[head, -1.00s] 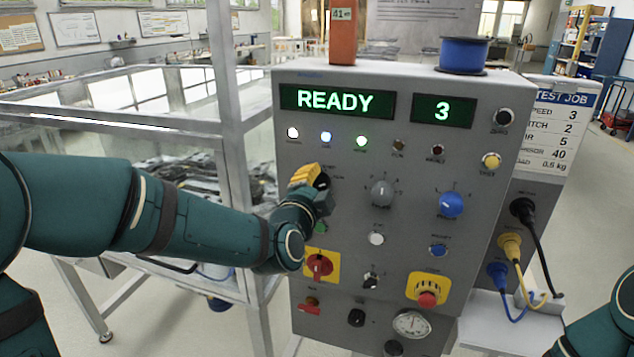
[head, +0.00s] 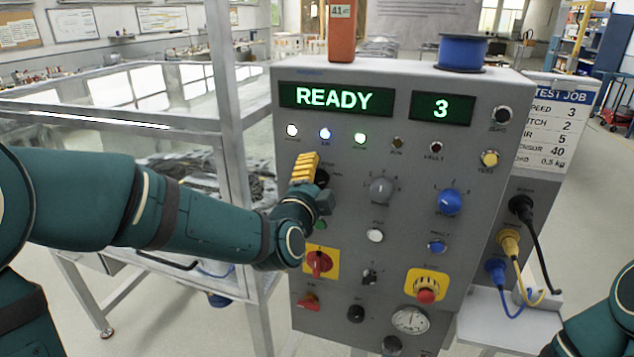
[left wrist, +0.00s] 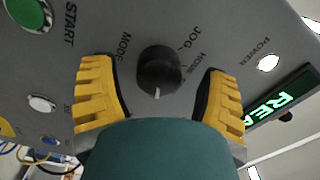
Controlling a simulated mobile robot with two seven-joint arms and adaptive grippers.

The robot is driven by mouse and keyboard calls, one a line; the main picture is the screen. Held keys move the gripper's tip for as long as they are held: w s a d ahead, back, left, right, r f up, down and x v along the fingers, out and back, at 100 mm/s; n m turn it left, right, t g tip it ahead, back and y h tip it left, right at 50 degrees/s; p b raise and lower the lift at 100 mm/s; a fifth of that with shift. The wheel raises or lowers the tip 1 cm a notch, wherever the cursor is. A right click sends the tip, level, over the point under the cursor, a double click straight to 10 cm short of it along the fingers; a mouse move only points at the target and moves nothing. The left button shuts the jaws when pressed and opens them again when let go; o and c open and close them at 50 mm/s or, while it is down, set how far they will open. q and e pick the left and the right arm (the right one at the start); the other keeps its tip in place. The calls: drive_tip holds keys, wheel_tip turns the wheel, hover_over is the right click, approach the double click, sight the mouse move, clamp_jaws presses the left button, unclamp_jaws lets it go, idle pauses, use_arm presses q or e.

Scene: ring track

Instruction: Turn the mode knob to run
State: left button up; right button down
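The mode knob (left wrist: 159,72) is a round black knob on the grey panel (head: 400,150). In the left wrist view its white pointer mark faces the bottom of the picture, and "MODE" and "JOG" are printed around it; a further label is hard to read. In the head view the knob (head: 322,177) is partly behind my left gripper (head: 306,168). The left gripper's yellow fingers also show in the left wrist view (left wrist: 160,95), open, one on each side of the knob with a gap at both sides. My right gripper is out of view.
Near the gripper are a green start button (left wrist: 30,14), a grey knob (head: 381,190) and a red switch on yellow (head: 319,262). The display (head: 335,99) reads READY, the other (head: 441,107) reads 3. A metal frame post (head: 228,100) stands left of the panel.

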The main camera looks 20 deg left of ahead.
use_arm(q)
drive_tip(key=shift+f, duration=0.1)
drive_tip(key=s, duration=0.7)
drive_tip(key=shift+s+a, duration=0.15)
drive_tip(key=shift+s, duration=0.1)
drive_tip(key=d+f+n+g+h, duration=0.1)
drive_tip(key=d+f+n+g, duration=0.2)
drive_tip(key=f, duration=0.9)
drive_tip(key=d+f+n+g+h, duration=0.1)
drive_tip(key=f+n+g, duration=0.3)
drive_tip(key=f, duration=0.8)
drive_tip(key=s+d+f+n+g, duration=0.1)
drive_tip(key=s+f+n+g, duration=0.3)
drive_tip(key=s+f, duration=0.4)
drive_tip(key=s+d+f+n+g+h, duration=0.1)
drive_tip(key=s+d+f+n+g, duration=0.1)
drive_tip(key=s+f+n+g, duration=0.3)
drive_tip(key=s+f, duration=0.4)
drive_tip(key=f, duration=0.3)
drive_tip(key=shift+f, duration=0.15)
